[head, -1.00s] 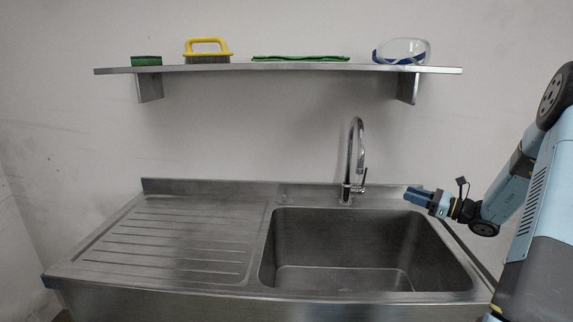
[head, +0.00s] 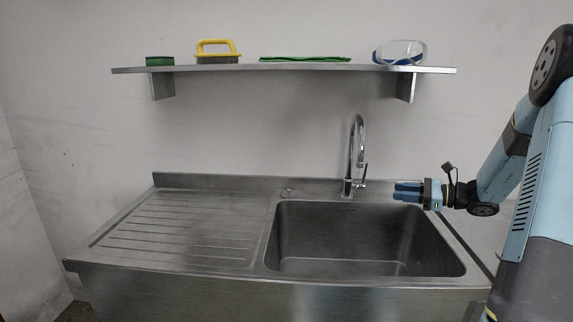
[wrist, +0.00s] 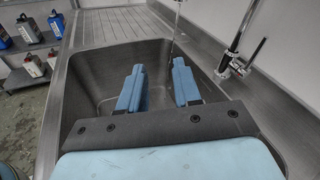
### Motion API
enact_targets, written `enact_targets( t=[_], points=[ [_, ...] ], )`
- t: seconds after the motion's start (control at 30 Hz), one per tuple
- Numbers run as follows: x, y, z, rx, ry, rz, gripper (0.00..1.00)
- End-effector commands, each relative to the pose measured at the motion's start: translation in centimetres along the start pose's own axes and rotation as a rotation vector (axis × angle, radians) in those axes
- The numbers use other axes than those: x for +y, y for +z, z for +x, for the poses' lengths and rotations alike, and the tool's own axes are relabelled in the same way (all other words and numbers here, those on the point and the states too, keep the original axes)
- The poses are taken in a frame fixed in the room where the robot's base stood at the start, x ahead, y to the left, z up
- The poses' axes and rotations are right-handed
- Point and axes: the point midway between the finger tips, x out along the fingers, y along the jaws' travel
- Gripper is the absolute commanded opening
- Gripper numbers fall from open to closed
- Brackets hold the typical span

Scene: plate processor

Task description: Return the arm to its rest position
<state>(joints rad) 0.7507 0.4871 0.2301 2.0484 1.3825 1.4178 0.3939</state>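My gripper (head: 398,191) is at the right of the head view, above the right back part of the sink, at the end of my light blue arm. In the wrist view its two blue fingers (wrist: 158,88) are apart with nothing between them. The gripper is open and empty. My arm comes in from the right edge of the head view, bent, with the gripper pointing left toward the faucet.
The steel sink basin (head: 365,268) looks empty, with a drainboard (head: 180,230) to its left. The faucet (head: 350,165) stands behind the basin, left of my gripper. A shelf (head: 290,68) above holds a sponge, brush, green cloth and goggles. Bottles (wrist: 28,30) show at left in the wrist view.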

Motion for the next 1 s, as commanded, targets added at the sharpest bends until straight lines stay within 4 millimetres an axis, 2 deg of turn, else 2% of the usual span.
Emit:
enact_targets(
  t=[0.2, 0.43, 0.67, 1.0],
  points=[
    [4.7, 3.8, 2.7, 0.13, 0.171, -0.158, 0.33],
    [10.4, 7.3, 4.2, 0.28, 0.364, -0.366, 0.33],
    [15.8, 10.1, 4.3, 0.418, 0.54, -0.589, 0.33],
    [22.4, 13.4, 2.3, 0.601, 0.768, -0.943, 0.33]
  ],
)
